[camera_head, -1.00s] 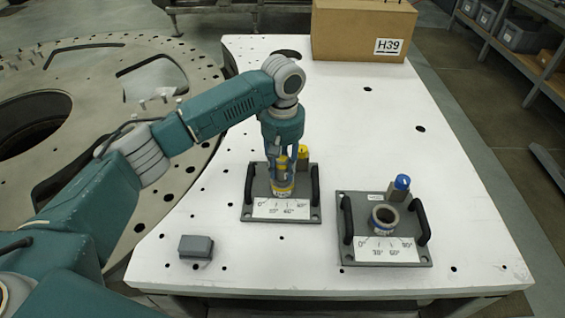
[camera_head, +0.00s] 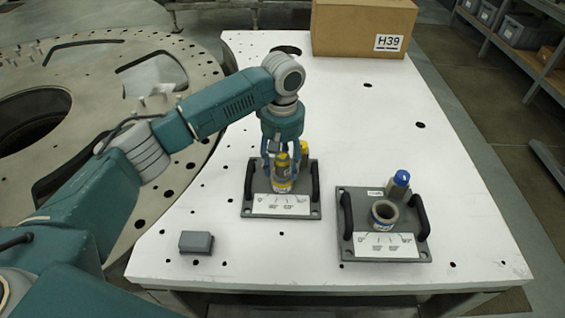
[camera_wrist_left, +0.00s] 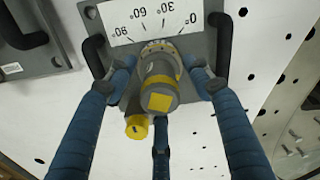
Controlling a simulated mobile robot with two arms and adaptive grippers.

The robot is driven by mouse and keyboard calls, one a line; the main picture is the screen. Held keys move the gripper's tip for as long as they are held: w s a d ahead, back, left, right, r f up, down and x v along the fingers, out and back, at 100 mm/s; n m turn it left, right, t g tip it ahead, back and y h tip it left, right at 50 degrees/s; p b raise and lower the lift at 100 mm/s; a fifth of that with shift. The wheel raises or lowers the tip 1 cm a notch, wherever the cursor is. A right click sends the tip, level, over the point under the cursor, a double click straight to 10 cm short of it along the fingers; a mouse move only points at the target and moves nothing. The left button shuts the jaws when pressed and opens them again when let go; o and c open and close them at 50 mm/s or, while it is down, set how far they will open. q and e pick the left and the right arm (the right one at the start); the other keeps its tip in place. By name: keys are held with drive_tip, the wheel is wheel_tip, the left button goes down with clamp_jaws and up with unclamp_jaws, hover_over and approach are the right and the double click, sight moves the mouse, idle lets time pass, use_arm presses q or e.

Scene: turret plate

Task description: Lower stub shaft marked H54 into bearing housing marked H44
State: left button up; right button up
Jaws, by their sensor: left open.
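A grey stub shaft with a yellow top (camera_head: 282,163) stands upright in the bearing housing (camera_head: 282,186) on the left base plate (camera_head: 253,183). In the wrist view its yellow-marked end (camera_wrist_left: 158,101) faces the camera. My left gripper (camera_head: 281,174) is open, pointing down, with its fingers spread around the shaft; they appear apart from it in the wrist view (camera_wrist_left: 163,84). The housing's bore is hidden by the shaft. A second, empty bearing housing (camera_head: 384,213) sits on the right base plate (camera_head: 352,213). I cannot read H54 or H44. My right gripper is out of view.
A yellow knob (camera_wrist_left: 137,127) stands beside the shaft and a blue-capped post (camera_head: 401,182) beside the empty housing. Black handles flank both plates. A small grey block (camera_head: 196,242) lies front left. A box marked H39 (camera_head: 362,30) stands at the back.

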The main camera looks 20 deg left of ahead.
use_arm(q)
wheel_tip(320, 180, up, 12)
drive_tip(key=shift+r, duration=0.1)
idle(0.4)
idle(0.5)
